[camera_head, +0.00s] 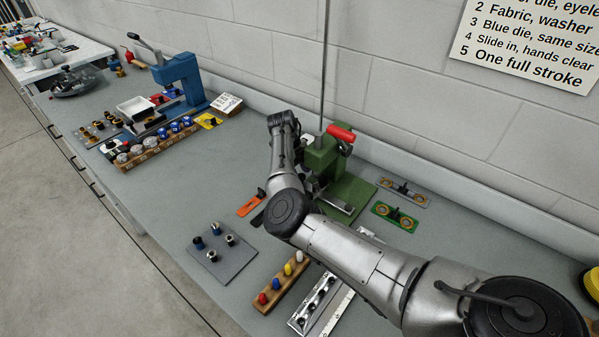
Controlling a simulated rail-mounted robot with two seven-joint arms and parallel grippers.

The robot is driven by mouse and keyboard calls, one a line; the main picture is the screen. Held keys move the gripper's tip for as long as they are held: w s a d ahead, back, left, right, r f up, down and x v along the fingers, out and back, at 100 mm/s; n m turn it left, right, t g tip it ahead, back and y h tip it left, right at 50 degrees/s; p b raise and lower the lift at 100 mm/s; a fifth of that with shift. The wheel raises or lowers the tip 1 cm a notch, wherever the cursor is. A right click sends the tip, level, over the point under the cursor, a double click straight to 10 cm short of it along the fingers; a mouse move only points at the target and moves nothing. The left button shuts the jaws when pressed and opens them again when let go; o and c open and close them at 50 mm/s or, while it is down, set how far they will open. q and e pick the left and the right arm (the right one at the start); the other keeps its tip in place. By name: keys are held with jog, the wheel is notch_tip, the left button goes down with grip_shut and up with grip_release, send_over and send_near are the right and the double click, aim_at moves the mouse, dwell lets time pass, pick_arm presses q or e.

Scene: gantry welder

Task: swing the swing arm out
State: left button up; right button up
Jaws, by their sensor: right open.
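The green hand machine (352,190) with a red handle (341,132) stands against the back wall, on the grey bench. A pale metal bar (338,204) lies low at its front; I cannot tell whether this is the swing arm. My right arm reaches in from the lower right, bends, and crosses in front of the machine, hiding much of its left side. My right gripper (308,180) is open beside the machine's left side, mostly hidden by my arm. I cannot tell whether it touches the machine. My left gripper is out of view.
A grey plate with several posts (222,252), a wooden block with coloured pegs (281,285) and an orange plate (250,203) lie nearby. Green and grey plates with rings (394,217) lie right of the machine. A blue press (180,80) stands further left.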

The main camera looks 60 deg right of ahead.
jog(key=shift+c, duration=0.2)
grip_shut()
dwell(0.4)
